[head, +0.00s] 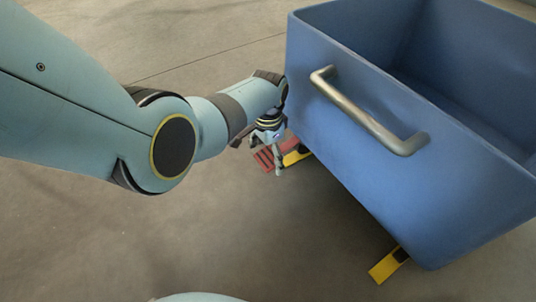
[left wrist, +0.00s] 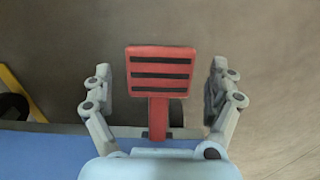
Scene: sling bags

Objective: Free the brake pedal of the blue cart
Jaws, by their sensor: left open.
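The blue cart (head: 400,160) stands at the right of the head view, with a metal handle (head: 368,118) on its near side. Its red brake pedal (head: 265,160) with dark stripes sticks out low at the cart's left corner, partly hidden by my gripper. In the left wrist view the pedal (left wrist: 160,72) lies between the two fingers, with a gap on each side. My left gripper (left wrist: 160,90) is open and straddles the pedal without visible contact. It also shows in the head view (head: 264,150), just above the pedal. My right gripper is not in view.
Yellow parts of the cart's base show under it, one beside the pedal (head: 296,156) and one at the near corner (head: 388,265). The cart's open tub appears empty. The grey concrete floor (head: 230,230) around it is clear.

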